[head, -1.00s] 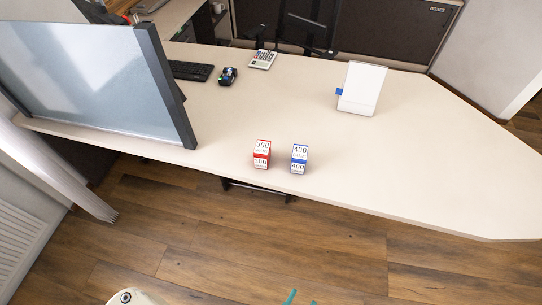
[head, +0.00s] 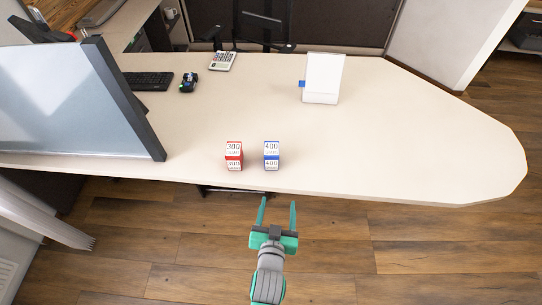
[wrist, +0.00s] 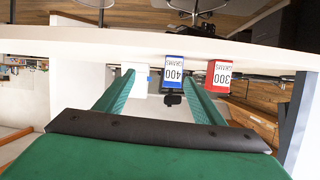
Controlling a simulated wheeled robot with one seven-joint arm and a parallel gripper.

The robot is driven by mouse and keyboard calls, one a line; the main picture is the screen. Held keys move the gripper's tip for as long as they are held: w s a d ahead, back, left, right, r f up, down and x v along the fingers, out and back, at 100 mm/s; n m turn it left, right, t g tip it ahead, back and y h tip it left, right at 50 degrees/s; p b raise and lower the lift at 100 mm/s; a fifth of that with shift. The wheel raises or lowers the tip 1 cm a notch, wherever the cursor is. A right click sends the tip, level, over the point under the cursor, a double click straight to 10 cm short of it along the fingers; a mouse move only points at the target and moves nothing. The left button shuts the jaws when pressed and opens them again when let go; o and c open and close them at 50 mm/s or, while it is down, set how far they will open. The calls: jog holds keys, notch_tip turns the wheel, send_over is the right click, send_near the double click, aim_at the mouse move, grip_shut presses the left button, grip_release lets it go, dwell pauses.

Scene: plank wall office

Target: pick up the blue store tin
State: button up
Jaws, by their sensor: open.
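The blue store tin (head: 271,155), a small box with a white label reading 400 and a blue band, stands upright near the front edge of the desk (head: 400,140). In the wrist view the tin (wrist: 174,72) appears upside down, between the two fingers and beyond them. My gripper (head: 278,204) is open and empty, with its green fingers pointing at the desk. It is just short of the desk's front edge, apart from the tin.
A similar red box (head: 234,155) marked 300 stands just left of the blue tin. A grey screen panel (head: 80,100) stands at the left. A white sign stand (head: 323,78), a calculator (head: 222,61) and a keyboard (head: 150,81) are farther back. The desk's right side is clear.

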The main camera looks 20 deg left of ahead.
jog(key=n+y, duration=0.1)
jog(key=n, duration=0.1)
send_near(272, 154)
jog(key=w, duration=0.1)
jog(key=shift+g, duration=0.5)
jog(key=x, duration=0.6)
jog(key=shift+a, duration=0.4)
jog(key=shift+x, duration=2.7)
jog(key=shift+w+d+r, duration=0.1)
jog(key=shift+d, duration=0.1)
jog(key=c, duration=1.4)
